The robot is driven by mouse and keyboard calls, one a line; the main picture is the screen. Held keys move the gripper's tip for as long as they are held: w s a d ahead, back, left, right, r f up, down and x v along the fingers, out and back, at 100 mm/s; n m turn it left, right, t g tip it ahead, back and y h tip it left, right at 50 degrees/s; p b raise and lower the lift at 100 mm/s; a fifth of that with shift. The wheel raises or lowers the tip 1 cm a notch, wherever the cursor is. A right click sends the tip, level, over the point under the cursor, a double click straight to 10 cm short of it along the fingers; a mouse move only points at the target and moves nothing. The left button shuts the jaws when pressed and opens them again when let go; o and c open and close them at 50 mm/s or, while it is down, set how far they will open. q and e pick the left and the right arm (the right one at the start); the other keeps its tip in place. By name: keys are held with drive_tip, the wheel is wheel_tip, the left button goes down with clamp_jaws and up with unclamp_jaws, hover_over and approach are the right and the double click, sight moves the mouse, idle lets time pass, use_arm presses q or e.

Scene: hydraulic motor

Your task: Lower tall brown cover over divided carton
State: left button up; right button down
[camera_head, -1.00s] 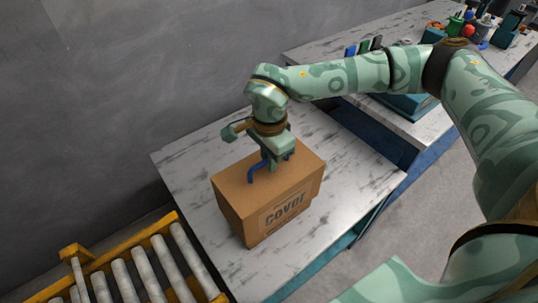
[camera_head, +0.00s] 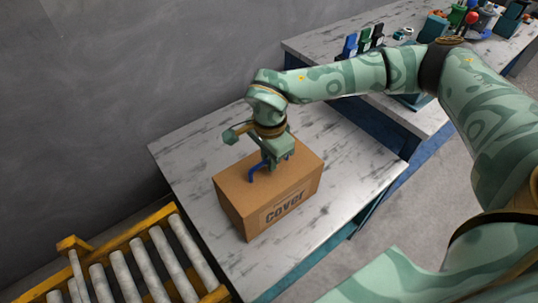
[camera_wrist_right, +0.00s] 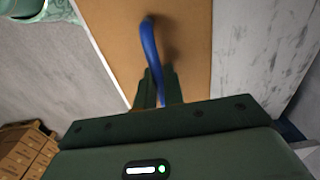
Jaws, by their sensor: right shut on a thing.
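The tall brown cover (camera_head: 240,203), a box marked "Cover", is upright over the near marble-topped table. A blue handle (camera_head: 256,171) stands on its top. My right gripper (camera_head: 270,162) points down at the top of the cover and is shut on the handle. The right wrist view shows the handle (camera_wrist_right: 151,50) rising between the gripper's fingers (camera_wrist_right: 157,85), with the brown top (camera_wrist_right: 110,30) behind it. The divided carton cannot be made out; whether it is inside the cover is hidden. I cannot tell if the cover's lower edge touches the table. My left gripper is not in view.
The near table (camera_head: 340,190) has bare room around the cover. A roller conveyor (camera_head: 140,262) with yellow rails is at lower left. A second table (camera_head: 310,52) with several small items is behind at right. A grey wall (camera_head: 120,90) stands at left.

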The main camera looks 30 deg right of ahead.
use_arm(q)
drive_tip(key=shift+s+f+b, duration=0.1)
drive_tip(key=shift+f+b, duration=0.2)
drive_tip(key=shift+b, duration=0.05)
use_arm(e)
drive_tip(key=shift+f, duration=1)
drive_tip(key=c, duration=0.9)
unclamp_jaws()
drive_tip(key=shift+c, duration=0.2)
wheel_tip(320, 180, up, 7)
drive_tip(key=p, duration=0.6)
drive_tip(key=shift+r, duration=0.1)
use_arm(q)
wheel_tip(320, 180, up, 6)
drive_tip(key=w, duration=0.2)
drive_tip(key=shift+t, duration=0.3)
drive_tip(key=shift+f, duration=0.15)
